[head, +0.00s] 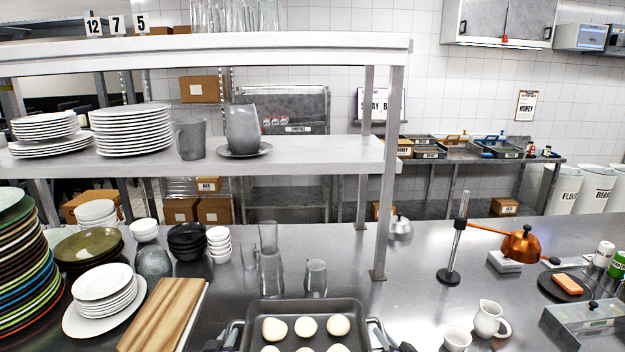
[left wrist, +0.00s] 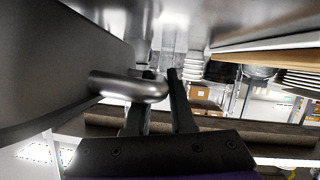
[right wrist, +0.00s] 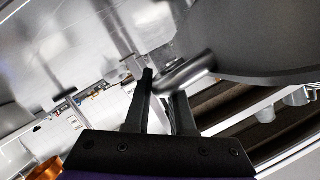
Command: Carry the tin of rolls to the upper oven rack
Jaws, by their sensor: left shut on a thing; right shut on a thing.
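The dark tin (head: 343,306) is at the bottom middle of the head view, with several pale round rolls (head: 307,326) in it; its near part is cut off by the picture edge. My left gripper (head: 228,338) is at the tin's left handle, and in the left wrist view its fingers (left wrist: 158,98) are shut on the metal loop handle (left wrist: 130,87). My right gripper (head: 385,340) is at the tin's right handle, and in the right wrist view its fingers (right wrist: 163,92) are shut on that handle (right wrist: 185,74). No oven rack can be made out.
A steel counter (head: 420,262) lies around the tin. A wooden board (head: 163,312) and stacked plates (head: 103,284) are to the left. Glasses (head: 316,277) stand just behind the tin. A shelf post (head: 388,180) rises behind right. A white jug (head: 489,319) and cup (head: 457,338) are to the right.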

